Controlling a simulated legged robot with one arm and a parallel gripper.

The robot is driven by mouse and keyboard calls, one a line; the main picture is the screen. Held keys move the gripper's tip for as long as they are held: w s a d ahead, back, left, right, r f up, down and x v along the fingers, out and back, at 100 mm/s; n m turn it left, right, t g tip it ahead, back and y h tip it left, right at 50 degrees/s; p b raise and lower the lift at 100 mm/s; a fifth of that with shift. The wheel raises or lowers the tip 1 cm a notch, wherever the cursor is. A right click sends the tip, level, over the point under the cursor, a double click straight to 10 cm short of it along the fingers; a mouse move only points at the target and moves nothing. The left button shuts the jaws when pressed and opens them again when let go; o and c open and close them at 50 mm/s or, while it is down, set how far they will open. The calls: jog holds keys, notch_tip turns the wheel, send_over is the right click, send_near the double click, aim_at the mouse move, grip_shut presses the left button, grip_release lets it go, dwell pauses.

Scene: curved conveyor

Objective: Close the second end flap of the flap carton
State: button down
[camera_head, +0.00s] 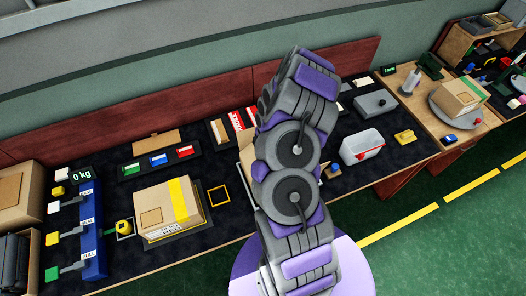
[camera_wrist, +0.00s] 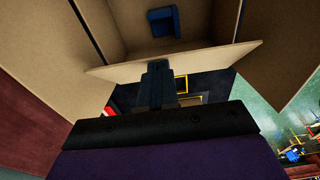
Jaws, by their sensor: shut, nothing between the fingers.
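The flap carton fills the top of the wrist view, open toward the camera. A blue block (camera_wrist: 172,22) lies inside it. One tan end flap (camera_wrist: 215,57) crosses the view as a narrow, tilted strip. Large side flaps spread out at the left (camera_wrist: 50,60) and right (camera_wrist: 285,70). My gripper (camera_wrist: 157,66) is shut and empty, its dark fingertips at the lower edge of the end flap; I cannot tell if they touch. In the head view my arm hides the gripper and most of the carton; a tan edge (camera_head: 246,158) shows beside the arm.
A taped carton (camera_head: 160,212) stands on the dark bench at left, near the levers (camera_head: 75,235). A reddish back panel (camera_head: 130,120) runs behind the bench.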

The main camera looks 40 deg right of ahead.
jog(key=shift+s+f+b, duration=0.1)
jog(key=shift+f+b, duration=0.2)
jog(key=shift+b, duration=0.05)
jog(key=s+d+f+b, duration=0.1)
jog(key=d+f+b, duration=0.4)
jog(key=b, duration=0.4)
jog(key=shift+f, duration=0.8)
jog(key=shift+a, duration=0.2)
jog(key=shift+a, duration=0.15)
